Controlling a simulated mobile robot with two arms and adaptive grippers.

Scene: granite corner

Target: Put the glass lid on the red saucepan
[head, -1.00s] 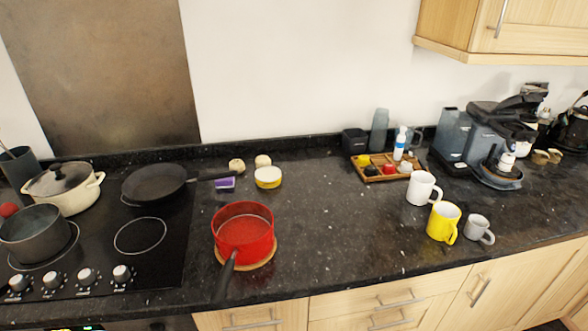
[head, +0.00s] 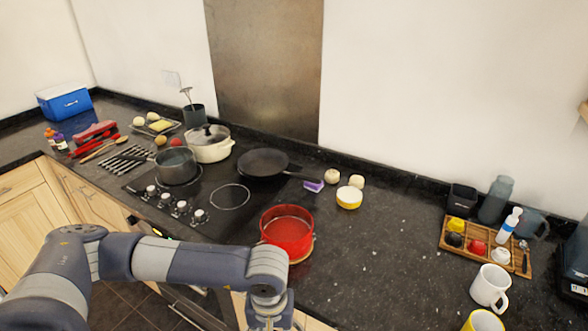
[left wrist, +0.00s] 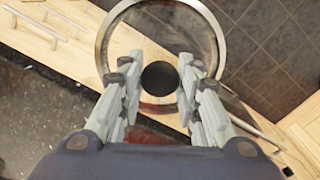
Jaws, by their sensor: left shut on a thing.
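The red saucepan (head: 287,236) stands uncovered on a round trivet on the dark counter, right of the hob. Its handle is hidden behind my left arm in the head view. My left gripper (left wrist: 160,80) is shut on the black knob of the glass lid (left wrist: 160,28), a clear disc with a metal rim. The lid hangs in front of the counter, with cabinet fronts and floor tiles behind it. Some red shows below the fingers in the left wrist view. In the head view the gripper is cut off at the bottom edge and the lid is out of sight.
A black frying pan (head: 263,163), a cream pot (head: 209,150) and a grey pot (head: 176,166) are on or near the hob. A yellow-banded tub (head: 349,198) and purple sponge (head: 314,186) lie behind the saucepan. The counter right of the saucepan is clear up to the mugs.

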